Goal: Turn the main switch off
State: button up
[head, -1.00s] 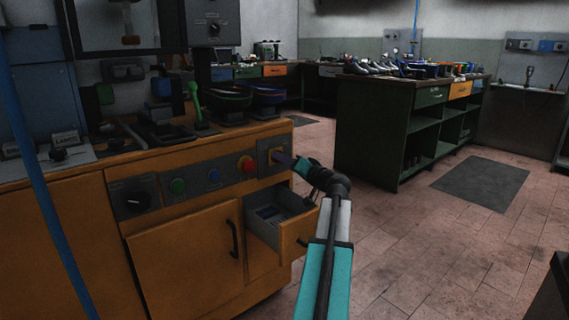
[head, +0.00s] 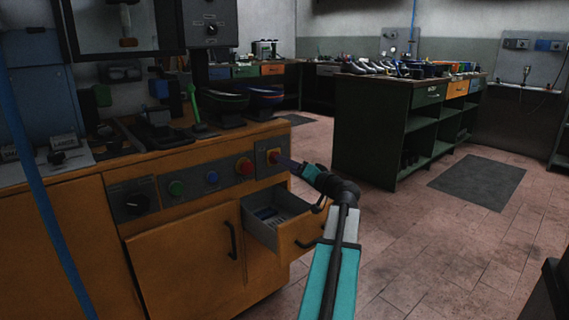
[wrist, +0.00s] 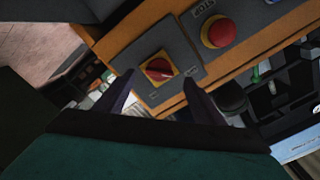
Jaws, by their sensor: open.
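The main switch is a red rotary handle on a yellow square plate, set in a grey panel at the right end of the orange bench front. It shows in the wrist view (wrist: 158,70) and small in the head view (head: 271,156). My gripper (wrist: 163,92) is open, its two dark fingers pointing at the panel. In the wrist view the switch appears between the fingertips, with a gap in front of them, so nothing is held. In the head view my gripper (head: 289,162) is just right of the switch. The handle's position markings are too small to read.
A red push button (wrist: 217,31) sits beside the switch; it also shows in the head view (head: 244,167). Blue and green buttons and a black dial (head: 134,203) are further left. An open drawer (head: 300,231) juts out below my gripper.

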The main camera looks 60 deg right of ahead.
jog(key=p+v, duration=0.2)
jog(key=v, duration=0.7)
jog(key=shift+s+a, duration=0.15)
jog(key=shift+s, duration=0.05)
jog(key=shift+r, duration=0.1)
